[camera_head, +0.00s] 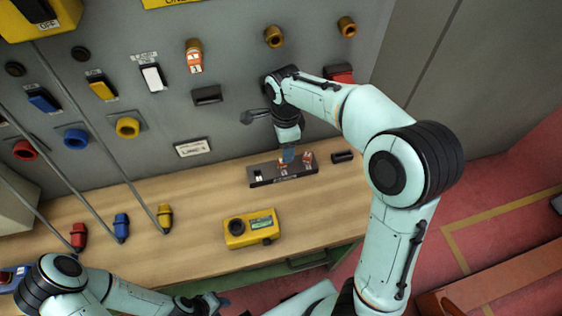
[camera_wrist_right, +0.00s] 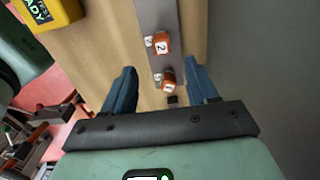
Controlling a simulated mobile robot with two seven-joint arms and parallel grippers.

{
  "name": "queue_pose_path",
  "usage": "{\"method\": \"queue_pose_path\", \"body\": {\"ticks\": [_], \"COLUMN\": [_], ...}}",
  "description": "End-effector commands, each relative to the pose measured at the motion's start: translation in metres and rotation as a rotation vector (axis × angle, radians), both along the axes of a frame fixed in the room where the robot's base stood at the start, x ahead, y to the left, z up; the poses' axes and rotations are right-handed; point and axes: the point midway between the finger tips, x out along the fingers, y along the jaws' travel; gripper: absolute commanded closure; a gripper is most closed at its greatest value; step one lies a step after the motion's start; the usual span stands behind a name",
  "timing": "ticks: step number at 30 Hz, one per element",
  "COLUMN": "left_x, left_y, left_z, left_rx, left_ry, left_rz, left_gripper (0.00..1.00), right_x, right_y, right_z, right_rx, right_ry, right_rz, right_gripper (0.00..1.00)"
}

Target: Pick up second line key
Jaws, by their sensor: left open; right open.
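A dark key rack (camera_head: 262,182) lies on the wooden table below the wall panel. It holds two orange keys, one at its right end (camera_head: 308,158) and one near its middle (camera_head: 283,163), partly hidden by my right gripper (camera_head: 289,155). In the right wrist view, the rack (camera_wrist_right: 158,12) carries an orange key marked 2 (camera_wrist_right: 163,45) and a nearer orange key (camera_wrist_right: 168,84). My right gripper (camera_wrist_right: 160,68) is open and empty, its fingers on either side of the rack; contact cannot be told. My left gripper (camera_head: 212,302) is open at the bottom edge, away from the rack.
A yellow tester (camera_head: 250,229) sits on the table left of the rack. A small black item (camera_head: 343,156) lies right of the rack. An orange key (camera_head: 195,57) sits in the wall panel. Red, blue and yellow plugs (camera_head: 121,226) with poles stand at left. Table between is clear.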

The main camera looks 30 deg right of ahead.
Motion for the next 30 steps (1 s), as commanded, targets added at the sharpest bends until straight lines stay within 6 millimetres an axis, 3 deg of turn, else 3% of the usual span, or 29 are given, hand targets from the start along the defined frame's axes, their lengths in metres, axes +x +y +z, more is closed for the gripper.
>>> {"method": "queue_pose_path", "body": {"ticks": [3,11,19,28,29,30], "left_x": [-0.003,-0.004,-0.006,-0.006,-0.006,-0.006], "left_y": [0.000,0.000,0.000,0.000,0.000,0.000], "left_z": [-0.004,-0.006,-0.009,-0.009,-0.009,-0.009], "left_rx": [0.000,0.000,0.000,0.000,0.000,0.000], "left_ry": [0.003,0.004,0.007,0.007,0.007,0.007], "left_rz": [0.000,0.000,0.000,0.000,0.000,0.000], "left_gripper": [0.57,0.57,0.57,0.57,0.57,0.57], "right_x": [-0.001,0.000,0.001,0.002,0.002,0.002], "right_y": [0.000,0.001,0.004,0.004,0.004,0.004], "right_z": [-0.022,-0.041,-0.080,-0.086,-0.085,-0.085], "right_rx": [-0.001,0.000,0.000,0.001,0.001,0.001], "right_ry": [0.004,0.002,0.002,-0.002,-0.002,-0.002], "right_rz": [0.000,0.000,-0.001,0.000,0.000,0.000], "right_gripper": [0.42,0.42,0.42,0.42,0.45,0.58]}}
